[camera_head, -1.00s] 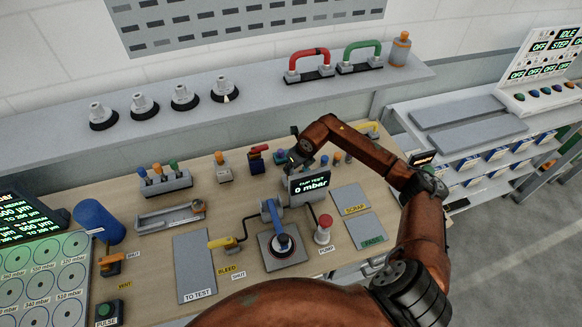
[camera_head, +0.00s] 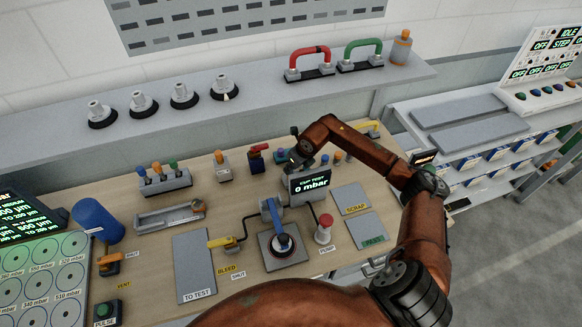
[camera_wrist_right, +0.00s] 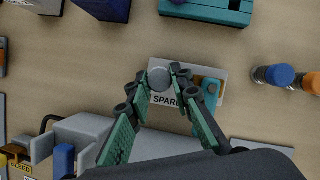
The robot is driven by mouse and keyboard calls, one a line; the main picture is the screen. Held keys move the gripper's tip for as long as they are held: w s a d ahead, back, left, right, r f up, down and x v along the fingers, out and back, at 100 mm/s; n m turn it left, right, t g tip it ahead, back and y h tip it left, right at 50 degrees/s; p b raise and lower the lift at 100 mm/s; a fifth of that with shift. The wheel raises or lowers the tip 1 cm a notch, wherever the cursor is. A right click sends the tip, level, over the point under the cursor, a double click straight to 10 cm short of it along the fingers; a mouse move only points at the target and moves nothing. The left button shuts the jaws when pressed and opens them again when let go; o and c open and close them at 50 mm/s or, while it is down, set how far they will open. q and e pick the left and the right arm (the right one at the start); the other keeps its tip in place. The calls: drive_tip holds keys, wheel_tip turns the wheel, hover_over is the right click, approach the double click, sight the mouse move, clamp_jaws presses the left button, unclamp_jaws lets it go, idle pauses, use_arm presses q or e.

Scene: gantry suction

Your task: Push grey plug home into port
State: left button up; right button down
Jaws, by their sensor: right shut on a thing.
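The round grey top of the grey plug (camera_wrist_right: 159,78) shows between my right fingertips in the right wrist view. My right gripper (camera_wrist_right: 160,84) is shut on it, one finger on each side. Under it lies a pale block with a label reading SPARE (camera_wrist_right: 168,98), partly covered by the fingers. Whether the plug is seated in a port cannot be told, as its lower part is hidden. In the head view my right gripper (camera_head: 296,163) is at the back of the bench, behind the 0 mbar display (camera_head: 311,181), and the plug cannot be made out. My left gripper is not in view.
In the wrist view, a teal part (camera_wrist_right: 211,92) sits right beside the fingers, and blue (camera_wrist_right: 279,75) and orange (camera_wrist_right: 312,83) knobs stand to the right. A teal block (camera_wrist_right: 207,10) lies beyond. The head view shows a shelf (camera_head: 60,137) behind the bench.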

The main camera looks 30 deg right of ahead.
drive_tip(key=shift+f, duration=0.5)
drive_tip(key=c, duration=1.7)
unclamp_jaws()
drive_tip(key=shift+f, duration=0.1)
drive_tip(key=shift+o, duration=0.2)
drive_tip(key=shift+s, duration=0.1)
drive_tip(key=v, duration=1.2)
drive_tip(key=shift+r, duration=0.3)
